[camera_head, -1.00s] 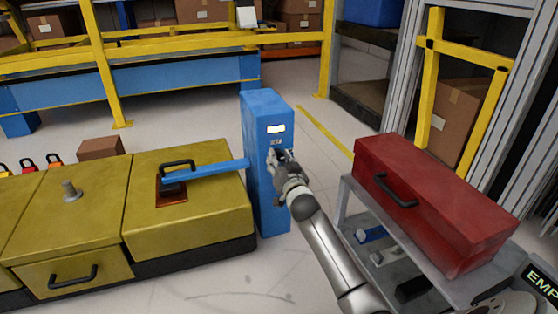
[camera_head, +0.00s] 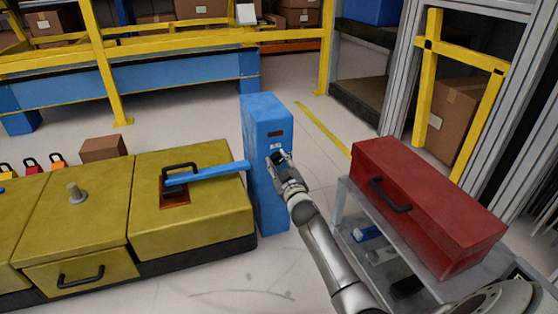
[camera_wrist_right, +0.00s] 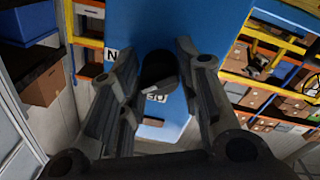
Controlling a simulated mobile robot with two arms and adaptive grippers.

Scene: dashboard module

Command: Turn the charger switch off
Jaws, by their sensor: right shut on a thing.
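The charger is an upright blue box (camera_head: 266,118) in the middle of the head view. Its small display (camera_head: 276,134) is dark, with a small label below it. My right gripper (camera_head: 279,162) is at the front face of the charger, under the label. In the right wrist view the fingers (camera_wrist_right: 160,88) stand on both sides of a black switch knob (camera_wrist_right: 158,68) on the blue face and hold it. White labels show beside the knob, partly hidden by the fingers. The switch is hidden behind the gripper in the head view. My left gripper is not in view.
A blue bar (camera_head: 210,173) reaches from the charger over a yellow unit (camera_head: 190,228) at the left. A red toolbox (camera_head: 430,212) sits on a grey cart (camera_head: 343,190) at the right, close to my right arm. Floor is free in front of the charger.

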